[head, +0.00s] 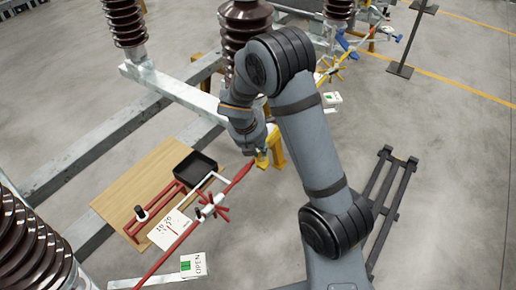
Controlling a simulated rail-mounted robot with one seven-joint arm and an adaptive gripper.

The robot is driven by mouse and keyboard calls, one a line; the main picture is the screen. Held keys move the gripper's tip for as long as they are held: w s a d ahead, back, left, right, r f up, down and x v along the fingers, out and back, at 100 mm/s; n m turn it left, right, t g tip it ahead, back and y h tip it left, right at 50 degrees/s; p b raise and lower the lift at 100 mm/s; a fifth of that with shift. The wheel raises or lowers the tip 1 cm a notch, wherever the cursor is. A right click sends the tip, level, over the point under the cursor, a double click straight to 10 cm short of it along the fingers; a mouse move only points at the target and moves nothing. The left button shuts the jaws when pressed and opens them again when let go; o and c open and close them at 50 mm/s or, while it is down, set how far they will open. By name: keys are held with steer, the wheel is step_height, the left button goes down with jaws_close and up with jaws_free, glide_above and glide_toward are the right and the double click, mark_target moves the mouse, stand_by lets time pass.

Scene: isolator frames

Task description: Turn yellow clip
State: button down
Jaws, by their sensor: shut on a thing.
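My gripper (258,152) is at the end of my bent arm, near the middle of the view, and points downward. My wrist and gripper cover part of the clip, so the exact grip and the clip's turn angle are hard to see.
A wooden board (125,200) with a black tray (195,168) lies at left. A red spoked handle (210,205) and an OPEN sign (193,265) are in front. Brown insulators (30,245) stand on grey beams (170,88). A dark rack (390,190) lies at right on open floor.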

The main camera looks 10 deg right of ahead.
steer(key=n, duration=0.2)
steer(key=n+y, duration=0.1)
steer(key=shift+s+d+n+t, duration=0.2)
steer(key=shift+s+n+t, duration=0.05)
steer(key=shift+n+t, duration=0.15)
steer(key=n, duration=0.2)
steer(key=n+y, duration=0.1)
steer(key=n, duration=0.1)
steer(key=shift+s+d+t+y, duration=0.1)
steer(key=shift+d+t+y, duration=0.1)
steer(key=shift+t+y, duration=0.1)
steer(key=shift+n, duration=0.3)
steer(key=c, duration=1.8)
jaws_free()
steer(key=shift+o, duration=0.2)
steer(key=shift+r, duration=0.25)
steer(key=shift+s+r, duration=0.3)
steer(key=shift+r, duration=0.05)
steer(key=s, duration=1.2)
steer(key=shift+a, duration=0.2)
steer(key=shift+w, duration=0.25)
